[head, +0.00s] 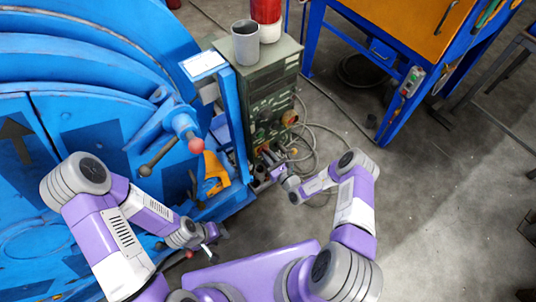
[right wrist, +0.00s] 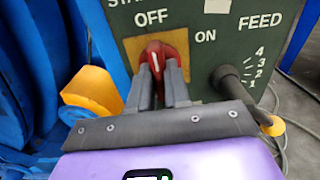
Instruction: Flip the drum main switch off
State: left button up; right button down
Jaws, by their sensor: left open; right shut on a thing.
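The red main switch (right wrist: 170,50) sits on a yellow plate (right wrist: 133,48) on the front of the green control box (head: 262,85). In the right wrist view OFF is printed above the switch and ON to its upper right. I cannot tell exactly which label the knob points to. My right gripper (right wrist: 160,76) has its two fingers closed on the sides of the red switch. In the head view the right gripper (head: 268,163) is at the box's lower front and hides the switch. My left gripper (head: 213,238) is open and empty, low beside the blue machine.
The large blue drum machine (head: 90,55) stands close on the left. A black FEED knob (right wrist: 227,77) is right of the switch. A grey cup (head: 245,42) and a red container (head: 266,15) stand on the box. Cables (head: 318,145) lie on the floor; floor space at right is clear.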

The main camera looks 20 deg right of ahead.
jog(key=c, duration=1.1)
grip_release()
jog(key=p+v, duration=0.1)
jog(key=v, duration=0.6)
jog(key=shift+s+d+p, duration=0.1)
jog(key=shift+s+p, duration=0.2)
jog(key=shift+p, duration=0.1)
